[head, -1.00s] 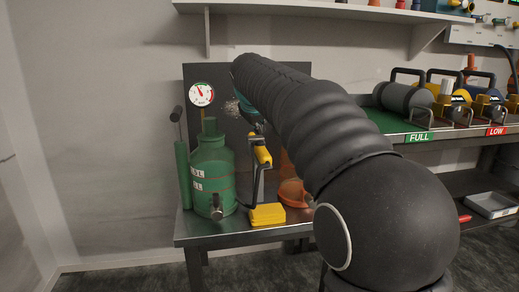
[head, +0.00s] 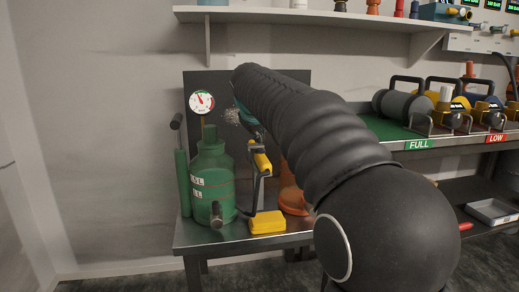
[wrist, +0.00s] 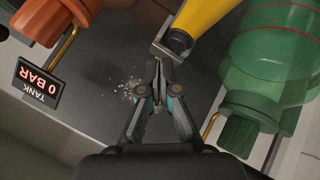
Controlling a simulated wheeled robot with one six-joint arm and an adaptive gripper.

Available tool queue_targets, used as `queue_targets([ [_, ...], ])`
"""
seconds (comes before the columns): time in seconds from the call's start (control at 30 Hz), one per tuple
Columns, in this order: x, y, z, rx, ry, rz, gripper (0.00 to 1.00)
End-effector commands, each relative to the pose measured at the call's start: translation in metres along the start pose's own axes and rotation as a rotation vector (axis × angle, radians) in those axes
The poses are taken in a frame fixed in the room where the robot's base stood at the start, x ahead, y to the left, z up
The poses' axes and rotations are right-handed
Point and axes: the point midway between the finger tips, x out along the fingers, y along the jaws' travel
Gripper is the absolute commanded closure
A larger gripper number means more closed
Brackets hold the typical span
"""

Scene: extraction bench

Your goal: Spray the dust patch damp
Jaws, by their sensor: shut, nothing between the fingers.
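The dust patch (head: 232,116) is a pale speckled spot on the dark upright panel behind the bench; it also shows in the wrist view (wrist: 128,88). The green sprayer tank (head: 212,180) stands on the bench at left. Its yellow-handled lance (head: 261,160) is to the right of the tank; part of a yellow handle (wrist: 205,22) shows in the wrist view. My gripper (wrist: 158,66) is shut and empty, close to the handle's dark end; contact cannot be told. In the head view my arm hides most of the gripper.
A sign (wrist: 38,81) reads "TANK 0 BAR". Cylinders (head: 402,103) fill the right-hand bench; a shelf (head: 290,15) hangs above.

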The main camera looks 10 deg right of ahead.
Motion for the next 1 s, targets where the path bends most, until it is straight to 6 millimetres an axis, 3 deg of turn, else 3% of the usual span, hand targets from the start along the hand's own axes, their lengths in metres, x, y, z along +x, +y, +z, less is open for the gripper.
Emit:
queue_targets([
  [1.0, 0.0063, -0.0046, 0.0047, 0.0, 0.0, 0.0, 1.0],
])
